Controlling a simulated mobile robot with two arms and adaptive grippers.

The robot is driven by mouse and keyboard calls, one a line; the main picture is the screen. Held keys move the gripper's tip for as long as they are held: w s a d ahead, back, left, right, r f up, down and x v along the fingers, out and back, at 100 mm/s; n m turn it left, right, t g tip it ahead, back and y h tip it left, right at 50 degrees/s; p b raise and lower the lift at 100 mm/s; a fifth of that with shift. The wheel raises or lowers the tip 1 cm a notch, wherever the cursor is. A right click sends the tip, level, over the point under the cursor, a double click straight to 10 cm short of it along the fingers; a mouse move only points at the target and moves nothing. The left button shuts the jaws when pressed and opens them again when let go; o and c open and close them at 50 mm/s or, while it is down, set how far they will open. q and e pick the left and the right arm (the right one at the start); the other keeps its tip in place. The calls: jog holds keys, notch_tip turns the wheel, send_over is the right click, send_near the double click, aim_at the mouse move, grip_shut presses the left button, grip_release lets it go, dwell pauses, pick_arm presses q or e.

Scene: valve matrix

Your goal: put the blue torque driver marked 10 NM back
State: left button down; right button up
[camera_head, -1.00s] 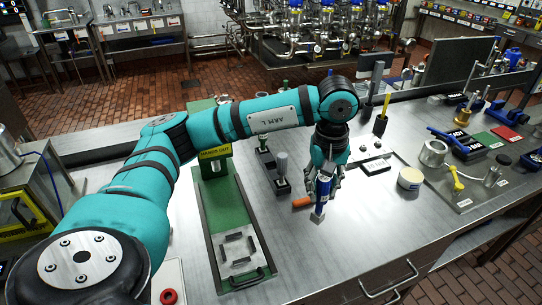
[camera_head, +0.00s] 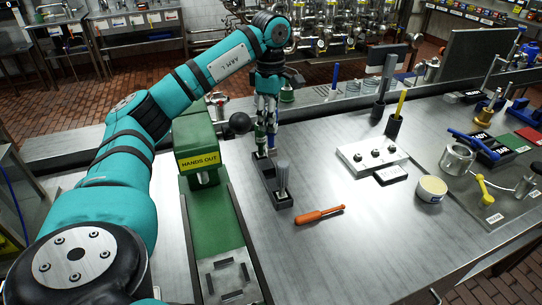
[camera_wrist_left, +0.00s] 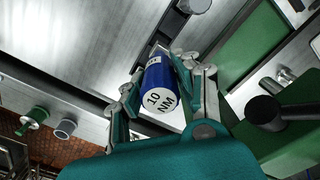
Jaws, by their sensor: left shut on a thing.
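The blue torque driver (camera_head: 271,129) is upright between the fingers of my left gripper (camera_head: 267,112), over the far end of a black rack (camera_head: 283,202). In the left wrist view, its white end cap reads 10 NM (camera_wrist_left: 161,100), and the left gripper (camera_wrist_left: 158,84) is shut around the blue body. Whether its tip is in a rack slot or just above it, I cannot tell. A grey-handled tool (camera_head: 283,178) stands in the near end of the rack. Something green (camera_head: 260,138) shows beside the driver, partly hidden. My right gripper is not in view.
A green press (camera_head: 196,150) marked HANDS OUT stands close left of the rack. An orange screwdriver (camera_head: 320,215) lies right of the rack. A pale block (camera_head: 371,154) and a cream tub (camera_head: 432,188) are further right. The front middle of the table is clear.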

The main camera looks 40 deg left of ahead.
aim_at(270, 146)
pick_arm(q)
jog(key=f, duration=0.4)
jog(key=f+p, duration=0.1)
jog(key=shift+a+f, duration=0.25)
jog(key=shift+f, duration=0.15)
notch_tip(270, 146, down, 3)
jog(key=shift+d+r+p, duration=0.1)
jog(key=shift+d+p, duration=0.05)
jog(key=shift+p, duration=0.2)
jog(key=shift+f, duration=0.6)
jog(key=shift+s+d+f+b, duration=0.1)
jog(key=shift+s+f+b, duration=0.2)
jog(key=shift+f, duration=0.25)
jog(key=c, duration=1.2)
grip_release()
jog(key=shift+f, duration=0.1)
jog(key=shift+c, duration=0.2)
jog(key=o, duration=0.3)
jog(key=shift+w, duration=0.15)
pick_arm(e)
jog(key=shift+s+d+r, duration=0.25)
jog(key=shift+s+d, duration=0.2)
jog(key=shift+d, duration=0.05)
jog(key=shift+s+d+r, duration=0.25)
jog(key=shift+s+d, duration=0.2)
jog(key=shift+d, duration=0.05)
pick_arm(q)
jog(key=shift+w, duration=0.1)
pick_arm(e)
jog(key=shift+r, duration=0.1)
